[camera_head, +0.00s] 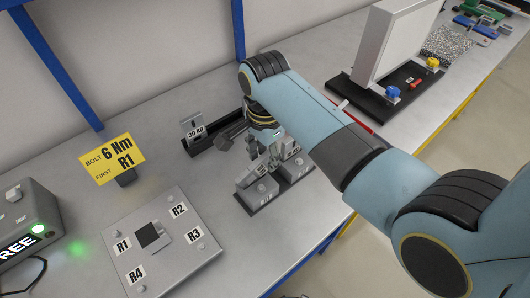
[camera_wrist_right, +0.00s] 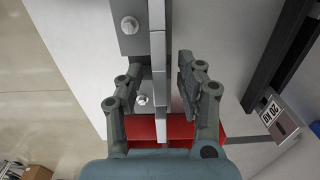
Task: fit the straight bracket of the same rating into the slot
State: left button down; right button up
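My right gripper (camera_head: 262,150) is low over the table at a group of grey metal brackets (camera_head: 257,192) on a dark base. In the right wrist view its two fingers (camera_wrist_right: 160,85) are spread on either side of an upright grey bracket plate (camera_wrist_right: 158,40); a gap shows at the right finger. A labelled plate reading 30 kg (camera_head: 193,131) stands at a long black slotted rail (camera_head: 225,142). The wrist view shows a labelled plate (camera_wrist_right: 279,122) beside a black rail (camera_wrist_right: 277,60); its label seems to read 20 kg. My left gripper is out of view.
A grey plate marked R1 to R4 (camera_head: 180,264) lies front left, with a yellow sign (camera_head: 113,158) behind it. A grey box with a display (camera_head: 22,222) is at the left edge. A white panel (camera_head: 392,42) stands on a black base at the right.

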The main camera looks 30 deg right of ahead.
jog(key=shift+r, duration=0.1)
jog(key=r, duration=0.5)
jog(key=r+b, duration=0.1)
jog(key=r, duration=0.4)
jog(key=shift+w+d+b, duration=0.1)
jog(key=shift+w+b, duration=0.1)
jog(key=shift+b, duration=0.1)
jog(key=shift+r, duration=0.3)
jog(key=shift+s, duration=0.1)
